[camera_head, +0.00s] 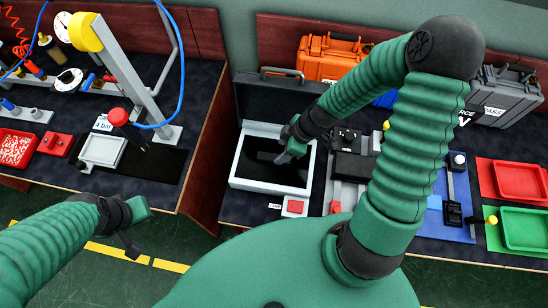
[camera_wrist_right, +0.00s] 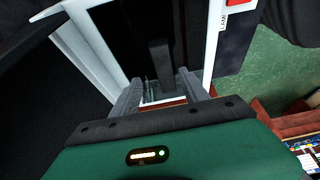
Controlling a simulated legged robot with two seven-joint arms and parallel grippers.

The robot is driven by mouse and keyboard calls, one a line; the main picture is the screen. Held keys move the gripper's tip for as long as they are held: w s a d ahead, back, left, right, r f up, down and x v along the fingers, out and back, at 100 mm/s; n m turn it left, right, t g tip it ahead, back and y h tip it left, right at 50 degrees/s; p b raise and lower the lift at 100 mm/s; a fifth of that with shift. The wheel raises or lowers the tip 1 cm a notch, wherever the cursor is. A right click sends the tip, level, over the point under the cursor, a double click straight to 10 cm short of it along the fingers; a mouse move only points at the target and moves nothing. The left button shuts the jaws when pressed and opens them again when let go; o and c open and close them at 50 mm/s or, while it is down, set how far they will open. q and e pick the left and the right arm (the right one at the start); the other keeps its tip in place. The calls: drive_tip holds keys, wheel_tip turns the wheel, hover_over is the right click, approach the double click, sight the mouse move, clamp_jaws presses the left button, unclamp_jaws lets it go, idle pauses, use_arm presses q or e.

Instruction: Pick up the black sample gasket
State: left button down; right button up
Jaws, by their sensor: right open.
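My right gripper (camera_head: 287,155) is over the white-rimmed black tray (camera_head: 270,187), low near its dark inside. In the right wrist view its two grey ridged fingers (camera_wrist_right: 160,95) are apart, so it is open. A dark upright bar-like shape (camera_wrist_right: 160,62) shows between and beyond the fingers; I cannot tell whether it is the black sample gasket. Against the black tray inside, no gasket outline stands out in the head view. The tray's white rim also shows in the right wrist view (camera_wrist_right: 85,45). My left gripper (camera_head: 135,222) hangs at the lower left, away from the tray; its jaws are unclear.
A raised black lid (camera_head: 270,100) stands behind the tray. A small white box with a red top (camera_head: 295,206) sits in front of it. Orange (camera_head: 330,58) and grey (camera_head: 503,95) cases stand behind. Red (camera_head: 520,181) and green (camera_head: 525,228) trays lie at the right.

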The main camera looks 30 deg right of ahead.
sight(275, 157)
drive_tip(key=x, duration=0.4)
drive_tip(key=shift+s+a+f, duration=0.1)
drive_tip(key=shift+s+a, duration=0.05)
drive_tip(key=shift+a, duration=0.25)
clamp_jaws()
